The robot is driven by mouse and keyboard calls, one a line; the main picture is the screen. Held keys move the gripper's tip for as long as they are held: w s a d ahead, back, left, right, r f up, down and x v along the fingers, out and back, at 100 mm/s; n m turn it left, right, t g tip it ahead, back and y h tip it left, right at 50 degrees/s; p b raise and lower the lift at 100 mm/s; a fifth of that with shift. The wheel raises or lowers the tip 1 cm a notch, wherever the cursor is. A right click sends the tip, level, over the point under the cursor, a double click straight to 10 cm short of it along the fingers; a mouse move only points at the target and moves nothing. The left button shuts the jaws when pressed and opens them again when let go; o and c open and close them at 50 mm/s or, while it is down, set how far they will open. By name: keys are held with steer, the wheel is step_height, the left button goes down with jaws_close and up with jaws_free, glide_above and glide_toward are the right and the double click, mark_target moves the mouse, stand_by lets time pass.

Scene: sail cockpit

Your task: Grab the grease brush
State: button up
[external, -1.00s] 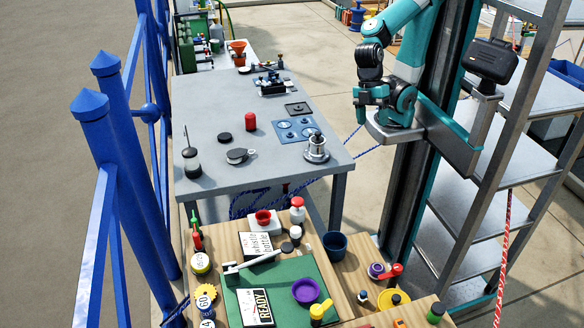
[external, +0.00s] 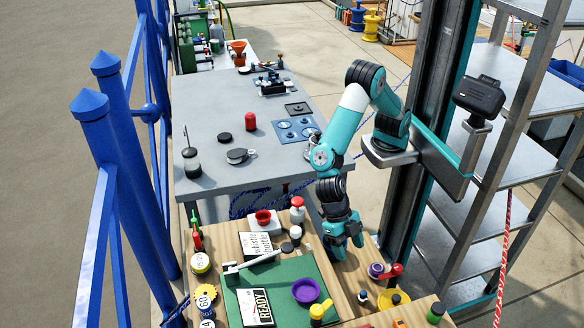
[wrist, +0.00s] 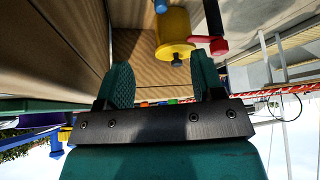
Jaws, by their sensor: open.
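I cannot pick out the grease brush for certain. A dark-and-white pot with a thin stick rising from it (external: 192,158) stands at the left edge of the grey table, and I cannot tell whether that stick is a brush. My gripper (external: 345,246) points down over the right part of the wooden bench. In the wrist view my gripper (wrist: 164,75) has its two teal fingers wide apart with nothing held between them. A yellow piece (wrist: 173,32) with a red handle shows beyond the fingers.
The grey table (external: 210,110) stands behind. A blue railing (external: 100,130) runs at left, metal shelves (external: 500,165) at right.

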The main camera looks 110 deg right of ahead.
mark_target(362, 292)
steer(key=x, duration=1.6)
steer(key=shift+s+f, duration=0.2)
steer(key=shift+f, duration=0.25)
steer(key=c, duration=1)
